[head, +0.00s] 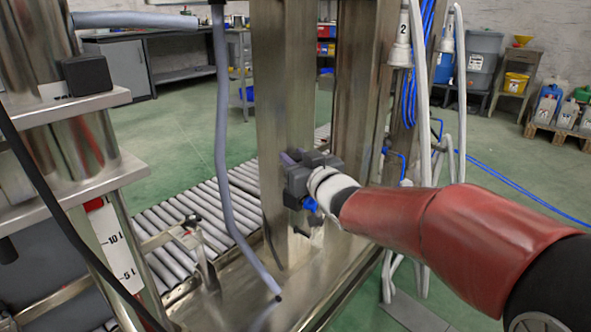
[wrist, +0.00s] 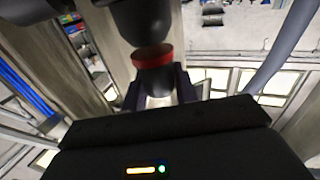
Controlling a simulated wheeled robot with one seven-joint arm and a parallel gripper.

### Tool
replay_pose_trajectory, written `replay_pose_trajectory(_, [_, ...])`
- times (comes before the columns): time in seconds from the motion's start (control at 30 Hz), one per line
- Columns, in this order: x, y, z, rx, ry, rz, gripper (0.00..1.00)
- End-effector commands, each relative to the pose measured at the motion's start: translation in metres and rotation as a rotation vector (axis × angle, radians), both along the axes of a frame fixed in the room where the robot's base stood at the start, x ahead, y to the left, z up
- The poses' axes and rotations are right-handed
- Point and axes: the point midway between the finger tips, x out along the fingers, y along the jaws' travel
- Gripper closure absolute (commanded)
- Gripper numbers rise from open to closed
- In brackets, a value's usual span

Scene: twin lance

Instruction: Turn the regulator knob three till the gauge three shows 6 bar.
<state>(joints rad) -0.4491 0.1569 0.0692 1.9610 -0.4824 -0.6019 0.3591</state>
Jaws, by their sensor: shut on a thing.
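My gripper (head: 290,160) is at the end of the red-sleeved arm, against the steel column in the middle of the head view. In the wrist view its dark fingers (wrist: 160,88) are shut on a black knob (wrist: 154,80) with a red ring (wrist: 152,56) above it. A black rounded body (wrist: 141,18) adjoins the ring at the top. No number shows on this knob, so I cannot tell which regulator it is. In the head view the gripper and column hide the knob. I cannot make out any gauge dial or reading in either view.
A steel column (head: 283,75) stands close by the gripper, with a second post (head: 359,90) at its right. A roller conveyor (head: 190,225) runs behind. A grey hose (head: 222,140) hangs left of the column. White hoses (head: 425,110) hang at the right.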

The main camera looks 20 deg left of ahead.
Motion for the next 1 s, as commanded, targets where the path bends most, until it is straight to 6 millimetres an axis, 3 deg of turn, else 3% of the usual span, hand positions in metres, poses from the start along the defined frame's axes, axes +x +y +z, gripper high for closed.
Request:
replay_pose_trajectory(0.4, [-0.001, -0.001, 0.001, 0.002, 0.004, -0.027, 0.94])
replay_pose_trajectory(0.43, [-0.001, -0.001, 0.001, 0.002, 0.004, -0.027, 0.7])
replay_pose_trajectory(0.6, [-0.001, 0.0, 0.001, 0.001, 0.004, -0.026, 0.5])
replay_pose_trajectory(1.0, [-0.011, -0.01, 0.001, 0.001, 0.004, -0.027, 0.5])
